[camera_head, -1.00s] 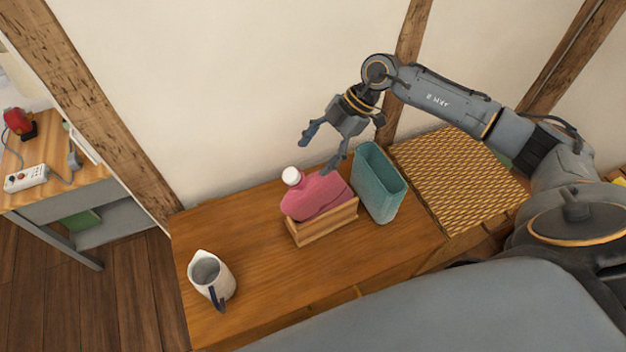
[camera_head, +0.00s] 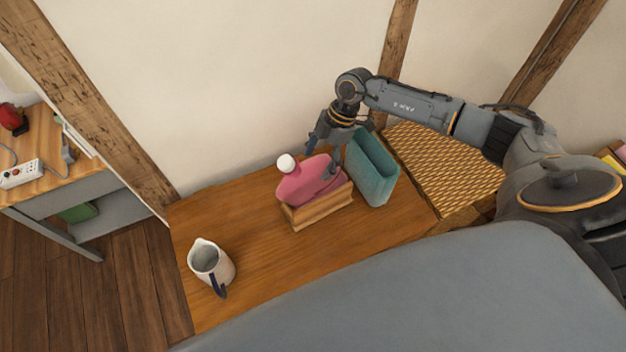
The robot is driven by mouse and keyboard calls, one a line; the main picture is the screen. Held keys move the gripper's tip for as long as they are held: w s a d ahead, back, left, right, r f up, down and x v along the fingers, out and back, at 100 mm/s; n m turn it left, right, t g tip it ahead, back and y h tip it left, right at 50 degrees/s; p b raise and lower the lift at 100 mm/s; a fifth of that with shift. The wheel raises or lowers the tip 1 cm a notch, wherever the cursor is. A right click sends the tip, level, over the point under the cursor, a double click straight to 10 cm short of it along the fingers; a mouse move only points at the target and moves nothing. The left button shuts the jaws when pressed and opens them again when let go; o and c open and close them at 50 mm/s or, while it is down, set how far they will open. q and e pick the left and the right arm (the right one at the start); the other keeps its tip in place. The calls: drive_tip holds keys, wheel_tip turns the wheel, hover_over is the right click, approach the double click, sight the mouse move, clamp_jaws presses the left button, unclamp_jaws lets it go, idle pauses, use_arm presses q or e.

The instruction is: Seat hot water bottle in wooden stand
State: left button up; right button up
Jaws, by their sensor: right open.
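The pink hot water bottle (camera_head: 302,185) with a white cap leans over the wooden stand (camera_head: 318,208) on the wooden cabinet top. Its cap end points up and to the left. Its lower part is at the stand, but I cannot tell how deep it sits. My right gripper (camera_head: 323,158) is open, with its fingers pointing down over the bottle. One finger is behind the bottle near the wall and the other is at its right end; I cannot tell whether they touch it. My left gripper is not in view.
A teal bin (camera_head: 373,172) stands close to the right of the stand. A white jug (camera_head: 210,266) stands at the front left of the cabinet top (camera_head: 262,243). A woven panel (camera_head: 445,165) lies to the right. The cabinet top between jug and stand is clear.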

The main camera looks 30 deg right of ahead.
sight(310, 182)
drive_tip(key=shift+x, duration=1.5)
drive_tip(key=shift+r, duration=0.1)
clamp_jaws()
drive_tip(key=shift+w, duration=0.15)
